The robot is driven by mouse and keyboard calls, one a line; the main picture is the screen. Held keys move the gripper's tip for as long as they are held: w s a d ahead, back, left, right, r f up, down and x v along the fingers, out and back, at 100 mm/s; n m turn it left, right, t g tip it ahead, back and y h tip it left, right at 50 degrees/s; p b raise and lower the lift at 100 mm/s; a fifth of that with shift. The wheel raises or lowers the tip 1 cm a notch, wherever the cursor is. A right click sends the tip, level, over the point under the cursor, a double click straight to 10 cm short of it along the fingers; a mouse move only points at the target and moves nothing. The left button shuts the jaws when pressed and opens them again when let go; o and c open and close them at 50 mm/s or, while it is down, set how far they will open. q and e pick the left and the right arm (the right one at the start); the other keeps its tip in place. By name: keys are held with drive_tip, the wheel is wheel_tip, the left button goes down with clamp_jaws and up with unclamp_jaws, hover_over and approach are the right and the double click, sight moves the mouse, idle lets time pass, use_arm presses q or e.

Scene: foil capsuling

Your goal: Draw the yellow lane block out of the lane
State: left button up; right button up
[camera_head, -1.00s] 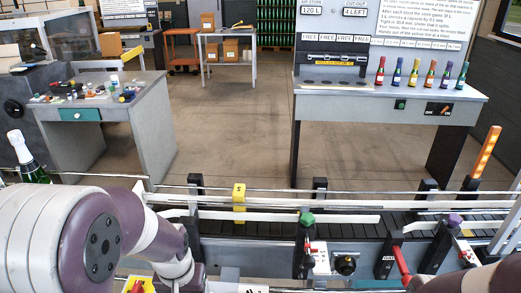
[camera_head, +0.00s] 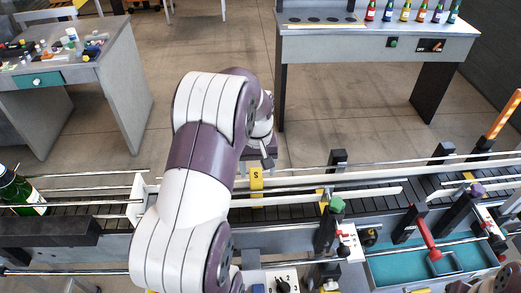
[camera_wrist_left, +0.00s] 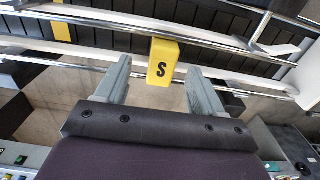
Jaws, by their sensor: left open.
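The yellow lane block (camera_head: 256,180) marked "S" sits at the lane's far rail, partly hidden by my left arm in the head view. In the left wrist view the yellow block (camera_wrist_left: 163,62) lies between and just beyond the fingertips of my left gripper (camera_wrist_left: 158,80). The gripper is open, with a finger on each side of the block and a visible gap to it. In the head view my left gripper (camera_head: 262,158) is mostly hidden behind its wrist. The lane (camera_head: 290,199) is a dark slatted conveyor between metal rails. My right gripper is not seen.
A green bottle (camera_head: 18,192) stands at the lane's left end. A workbench with small bottles (camera_head: 375,48) stands behind, with bare floor between.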

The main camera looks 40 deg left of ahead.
sight(255, 174)
use_arm(q)
drive_tip(key=f, duration=0.2)
drive_tip(key=a+f+p, duration=0.1)
drive_tip(key=f, duration=0.4)
drive_tip(key=shift+w+a, duration=0.15)
drive_tip(key=shift+w, duration=0.15)
drive_tip(key=shift+s+d+f, duration=0.25)
drive_tip(key=shift+d, duration=0.1)
drive_tip(key=shift+w+a+f, duration=0.1)
drive_tip(key=shift+w, duration=0.05)
drive_tip(key=shift+a, duration=0.1)
drive_tip(key=c, duration=1.2)
drive_tip(key=shift+o, duration=0.2)
wheel_tip(255, 174, up, 10)
drive_tip(key=p, duration=0.8)
drive_tip(key=shift+p, duration=0.4)
wheel_tip(255, 174, up, 3)
drive_tip(key=shift+r+p, duration=0.1)
drive_tip(key=shift+p, duration=1.15)
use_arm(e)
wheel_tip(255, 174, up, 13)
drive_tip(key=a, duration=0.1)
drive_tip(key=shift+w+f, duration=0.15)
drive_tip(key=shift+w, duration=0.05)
use_arm(q)
clamp_jaws()
